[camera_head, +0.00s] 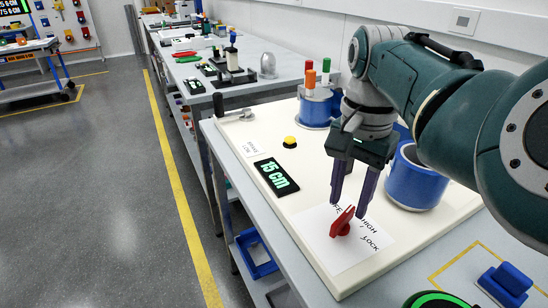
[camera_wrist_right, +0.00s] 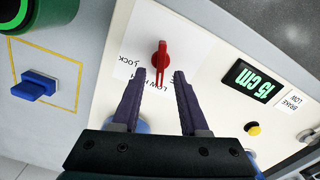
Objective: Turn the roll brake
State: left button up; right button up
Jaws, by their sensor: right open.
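The roll brake is a red knob (camera_head: 343,222) with a narrow handle, on a white label card (camera_head: 347,243) printed with words including HIGH and LOCK. My right gripper (camera_head: 351,202) is open and points down beside the knob. In the right wrist view the knob (camera_wrist_right: 161,58) shows just beyond the purple fingertips (camera_wrist_right: 160,74), and its handle points into the gap between them. The fingers are apart from each other with nothing gripped. I cannot tell exactly how high the tips are over the card. My left gripper is not in view.
The cream panel (camera_head: 236,131) also carries a 15 cm display (camera_head: 276,177), a yellow button (camera_head: 290,142) and blue cylinders (camera_head: 413,182). A blue block (camera_head: 507,281) sits in a yellow outline near the right front. My right arm covers the panel's right side.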

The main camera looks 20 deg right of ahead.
aim_at(345, 215)
notch_tip(345, 215, down, 3)
jog(key=shift+f+b, duration=0.2)
jog(key=shift+b, duration=0.25)
jog(key=shift+c, duration=0.3)
grip_shut()
